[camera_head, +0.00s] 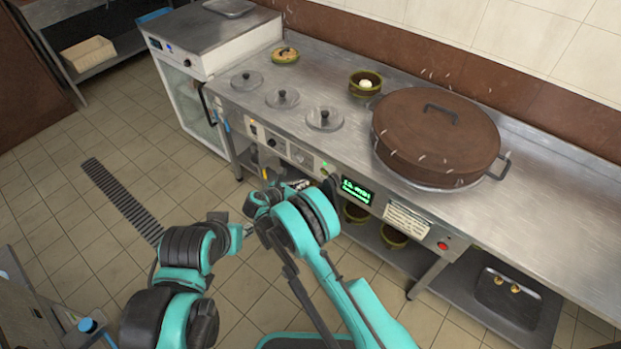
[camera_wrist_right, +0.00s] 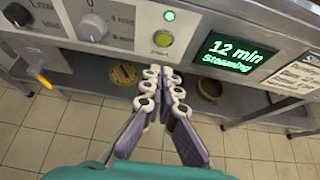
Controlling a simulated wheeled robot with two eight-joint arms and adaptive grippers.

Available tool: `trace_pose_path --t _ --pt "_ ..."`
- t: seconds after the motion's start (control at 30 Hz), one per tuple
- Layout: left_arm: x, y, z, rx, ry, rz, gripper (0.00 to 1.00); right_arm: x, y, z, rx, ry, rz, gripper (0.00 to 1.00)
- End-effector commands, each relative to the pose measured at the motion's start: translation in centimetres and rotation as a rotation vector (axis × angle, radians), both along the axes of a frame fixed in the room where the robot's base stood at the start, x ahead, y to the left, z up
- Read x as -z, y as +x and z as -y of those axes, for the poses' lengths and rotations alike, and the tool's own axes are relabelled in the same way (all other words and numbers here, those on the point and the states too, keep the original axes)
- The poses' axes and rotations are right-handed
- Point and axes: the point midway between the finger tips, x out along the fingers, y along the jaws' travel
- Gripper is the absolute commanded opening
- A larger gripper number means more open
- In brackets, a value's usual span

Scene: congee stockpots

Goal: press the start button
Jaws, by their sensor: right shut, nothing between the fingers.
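The start button (camera_wrist_right: 162,38) is a round green button on the steel control panel, seen at the top middle of the right wrist view. A lit green lamp (camera_wrist_right: 169,15) is just above it. My right gripper (camera_wrist_right: 163,76) is shut and empty, its fingertips below the button in the picture and apart from it. In the head view my right gripper (camera_head: 297,184) is in front of the panel, partly hidden by its own arm. My left arm is at the lower left, and its fingers cannot be made out clearly.
A display (camera_wrist_right: 234,51) right of the button reads "12 min Steaming". Knobs (camera_wrist_right: 92,28) are to its left, and a red button (camera_head: 443,246) is farther right on the panel. A large brown lidded pot (camera_head: 435,137) stands on the counter. Bowls (camera_head: 393,236) are on the shelf below.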

Motion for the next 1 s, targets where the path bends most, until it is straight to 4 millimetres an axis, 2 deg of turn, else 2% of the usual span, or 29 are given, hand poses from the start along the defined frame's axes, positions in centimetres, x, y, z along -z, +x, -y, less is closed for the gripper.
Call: trace_pose_path --t 0.23,1.0 --pt "-0.63 -0.02 0.0 0.0 0.0 0.0 0.32 -0.95 -1.37 -1.0 0.0 0.0 0.0 0.0" --pt "-0.59 -0.02 0.0 0.0 0.0 0.0 0.32 -1.09 -1.35 -0.97 0.002 0.005 0.001 0.0"
